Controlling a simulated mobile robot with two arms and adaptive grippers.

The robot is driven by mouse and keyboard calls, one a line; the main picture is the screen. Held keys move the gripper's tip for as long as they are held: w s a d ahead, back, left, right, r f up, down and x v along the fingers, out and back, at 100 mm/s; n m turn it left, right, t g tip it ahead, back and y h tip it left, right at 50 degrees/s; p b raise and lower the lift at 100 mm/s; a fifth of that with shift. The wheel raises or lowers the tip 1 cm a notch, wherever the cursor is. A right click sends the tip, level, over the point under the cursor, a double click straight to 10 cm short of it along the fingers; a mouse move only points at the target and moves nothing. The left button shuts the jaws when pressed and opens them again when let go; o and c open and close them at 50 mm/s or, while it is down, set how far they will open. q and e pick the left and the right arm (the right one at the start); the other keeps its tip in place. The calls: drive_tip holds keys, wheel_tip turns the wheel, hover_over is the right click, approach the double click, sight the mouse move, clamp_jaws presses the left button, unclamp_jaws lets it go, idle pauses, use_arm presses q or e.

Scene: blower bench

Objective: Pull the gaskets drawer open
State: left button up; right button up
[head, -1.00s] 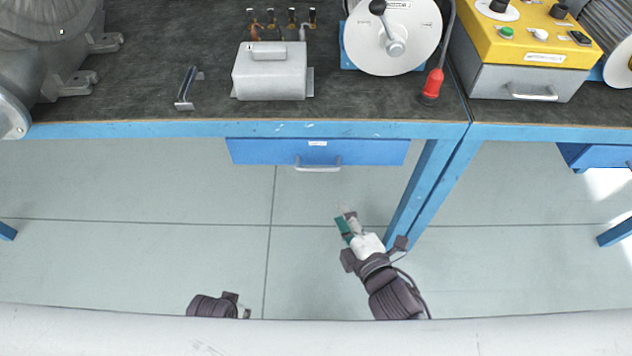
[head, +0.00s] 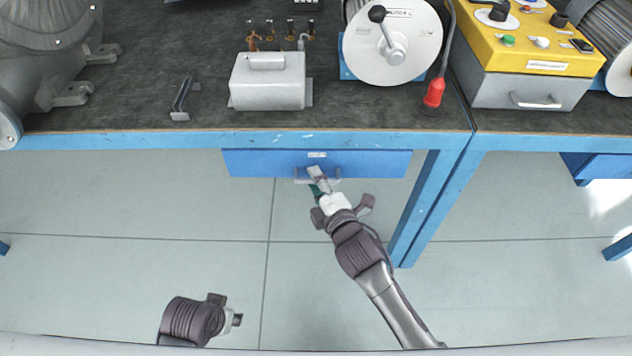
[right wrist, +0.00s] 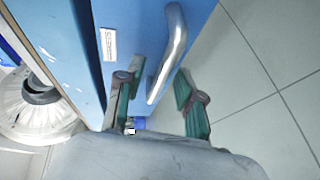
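The blue drawer (head: 375,164) hangs under the front rail of the bench and looks shut. Its front carries a small white label (head: 317,154), too small to read, and a metal bar handle (head: 337,176). My right gripper (head: 318,179) is at the handle. In the right wrist view, the drawer front (right wrist: 132,38) is on the left. The handle (right wrist: 172,52) runs between the two green-padded fingers of my right gripper (right wrist: 154,88), which stand apart on either side of it. My left gripper (head: 237,320) is low at the left, away from the drawer; its fingers are unclear.
A blue bench leg (head: 428,205) stands right of the drawer, close to my right arm. On the bench are a grey metal box (head: 268,85), a loose dark handle (head: 183,98) and a white dial disc (head: 420,55). The floor (head: 130,220) before the drawer is clear.

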use_arm(q)
drive_tip(key=shift+r, duration=0.15)
use_arm(e)
drive_tip(key=shift+w+a, duration=0.1)
drive_tip(key=shift+w, duration=0.05)
clamp_jaws()
idle(0.3)
